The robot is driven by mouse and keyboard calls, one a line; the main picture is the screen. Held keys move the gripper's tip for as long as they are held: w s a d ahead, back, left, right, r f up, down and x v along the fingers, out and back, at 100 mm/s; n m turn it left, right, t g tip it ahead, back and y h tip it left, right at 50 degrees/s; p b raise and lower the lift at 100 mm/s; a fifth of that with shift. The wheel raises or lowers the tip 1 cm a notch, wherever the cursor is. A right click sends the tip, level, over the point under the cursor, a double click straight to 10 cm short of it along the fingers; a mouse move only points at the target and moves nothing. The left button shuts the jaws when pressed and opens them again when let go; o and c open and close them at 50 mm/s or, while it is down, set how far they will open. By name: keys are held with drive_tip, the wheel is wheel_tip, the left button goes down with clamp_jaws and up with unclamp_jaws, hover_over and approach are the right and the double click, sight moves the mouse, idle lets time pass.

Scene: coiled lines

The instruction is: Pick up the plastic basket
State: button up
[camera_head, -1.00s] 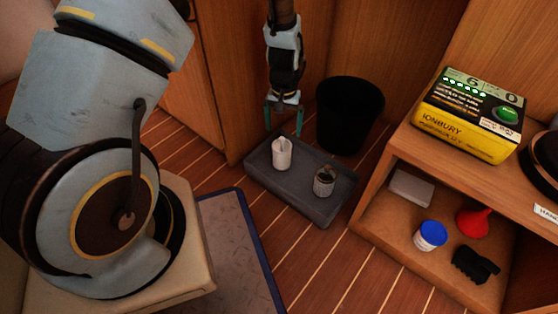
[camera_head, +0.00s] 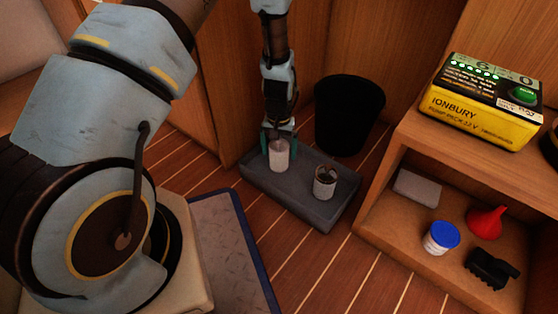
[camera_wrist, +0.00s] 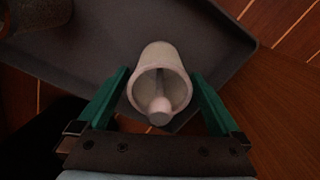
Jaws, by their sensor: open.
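A white cup-like container (camera_head: 279,158) stands upright in a grey tray on the floor. In the wrist view the white container (camera_wrist: 147,58) has a round opening with a pale, knob-ended stick inside. My gripper (camera_head: 278,142) is open, with its green fingers on either side of this container; the wrist view shows narrow gaps between them. A second, greyish container (camera_head: 325,186) with dark contents stands to its right in the tray. A black bin (camera_head: 348,112) stands behind the tray. I cannot tell which of these is the plastic basket.
The grey tray (camera_head: 262,183) lies by a wooden wall. At right, a wooden shelf unit (camera_head: 396,157) holds a grey block, a blue-lidded jar (camera_head: 439,240), a red funnel (camera_head: 486,222) and a black object. A yellow device (camera_head: 478,118) sits on top.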

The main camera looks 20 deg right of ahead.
drive_tip(key=shift+c, duration=0.4)
drive_tip(key=c, duration=1.3)
